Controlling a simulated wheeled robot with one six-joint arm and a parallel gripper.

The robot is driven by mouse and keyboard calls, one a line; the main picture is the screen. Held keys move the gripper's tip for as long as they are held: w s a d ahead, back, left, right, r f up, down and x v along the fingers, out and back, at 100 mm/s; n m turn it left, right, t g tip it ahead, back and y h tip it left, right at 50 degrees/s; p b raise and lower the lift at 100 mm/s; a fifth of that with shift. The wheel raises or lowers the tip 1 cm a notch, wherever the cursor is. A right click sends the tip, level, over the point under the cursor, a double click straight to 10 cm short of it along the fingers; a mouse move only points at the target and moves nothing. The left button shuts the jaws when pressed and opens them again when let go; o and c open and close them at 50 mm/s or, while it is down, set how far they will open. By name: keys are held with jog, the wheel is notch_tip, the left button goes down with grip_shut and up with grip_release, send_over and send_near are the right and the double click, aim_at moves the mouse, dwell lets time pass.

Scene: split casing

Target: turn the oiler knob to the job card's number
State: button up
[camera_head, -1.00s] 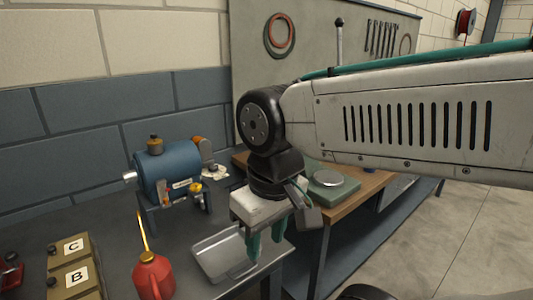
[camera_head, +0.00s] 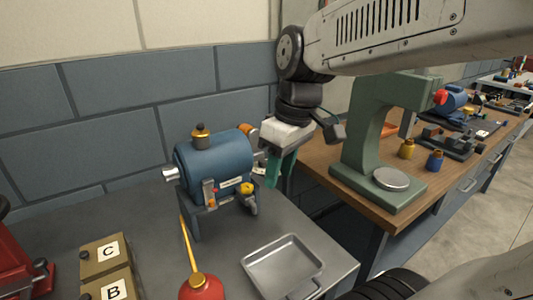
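A blue cylindrical casing (camera_head: 222,160) stands on a dark stand on the grey bench. A brass oiler with a dark top (camera_head: 200,137) sits upright on the casing. A small yellow knob (camera_head: 247,188) is low on its front right. I cannot tell for certain which part is the oiler knob. My gripper (camera_head: 277,178), with teal fingers pointing down, is just right of the casing and apart from the brass oiler. Its fingers look spread and empty. No readable job card shows; small white pieces are partly hidden beside the fingers.
A grey metal tray (camera_head: 283,268) and a red oil can (camera_head: 201,287) with a long spout are in front. Boxes marked C (camera_head: 105,252) and B (camera_head: 112,290) are at left. A green press (camera_head: 370,150) stands on the wooden bench at right.

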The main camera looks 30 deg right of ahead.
jog(key=w+d+n+y, duration=0.1)
jog(key=w+d+n, duration=0.25)
jog(key=w, duration=0.45)
jog(key=n+t+y, duration=0.1)
jog(key=n, duration=0.2)
send_near(264, 163)
jog(key=d, duration=0.1)
jog(key=shift+t, duration=0.3)
jog(key=x, duration=0.8)
jog(key=shift+w+d+f, duration=0.1)
jog(key=shift+w+f, duration=0.05)
jog(key=shift+w, duration=0.05)
jog(key=c, duration=0.7)
